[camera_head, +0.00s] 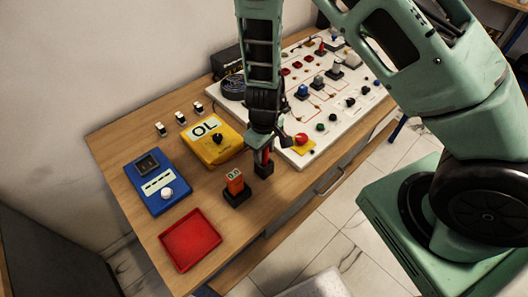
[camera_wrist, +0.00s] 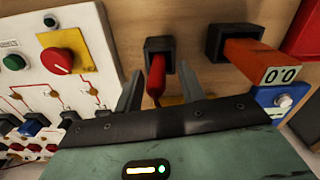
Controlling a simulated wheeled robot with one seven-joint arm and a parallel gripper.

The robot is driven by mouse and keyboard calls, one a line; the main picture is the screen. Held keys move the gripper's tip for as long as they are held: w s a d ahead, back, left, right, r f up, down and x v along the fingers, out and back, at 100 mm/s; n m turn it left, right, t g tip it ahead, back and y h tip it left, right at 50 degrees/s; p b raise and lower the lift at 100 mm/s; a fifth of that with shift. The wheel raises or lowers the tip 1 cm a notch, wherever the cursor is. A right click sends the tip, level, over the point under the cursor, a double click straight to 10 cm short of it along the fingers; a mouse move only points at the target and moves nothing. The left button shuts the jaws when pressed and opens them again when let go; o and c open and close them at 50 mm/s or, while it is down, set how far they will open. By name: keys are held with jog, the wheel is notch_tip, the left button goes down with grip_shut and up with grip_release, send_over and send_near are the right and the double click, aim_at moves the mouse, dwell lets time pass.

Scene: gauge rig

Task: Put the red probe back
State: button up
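The red probe (camera_wrist: 156,76) sits in a black holder (camera_wrist: 160,45) in the wrist view, its handle sticking out toward my gripper. My gripper (camera_wrist: 159,80) has its two fingers apart, one on each side of the probe, with a gap visible on both sides. In the head view the red probe (camera_head: 265,157) shows under my gripper (camera_head: 260,147), above its black holder (camera_head: 264,169) at the table's front edge. The probe's tip is hidden inside the holder.
An orange device (camera_head: 235,182) reading 0.0 stands in another black holder (camera_head: 237,196) nearby. A yellow meter (camera_head: 213,147) reading OL, a blue box (camera_head: 158,183), a red tray (camera_head: 191,239) and a white circuit panel (camera_head: 325,125) surround the spot.

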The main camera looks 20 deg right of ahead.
notch_tip(320, 180, up, 11)
jog(key=shift+f, duration=0.2)
jog(key=shift+s+a+r, duration=0.1)
jog(key=shift+r, duration=0.15)
jog(key=s+a+r+n, duration=0.1)
jog(key=s+a+r, duration=0.2)
jog(key=s+r, duration=0.4)
jog(key=s+a+r+n, duration=0.1)
jog(key=s+a+r, duration=0.2)
jog(key=s+r, duration=0.5)
jog(key=s, duration=0.5)
jog(key=shift+r+y, duration=0.25)
jog(key=shift+y, duration=0.05)
jog(key=shift+a, duration=0.1)
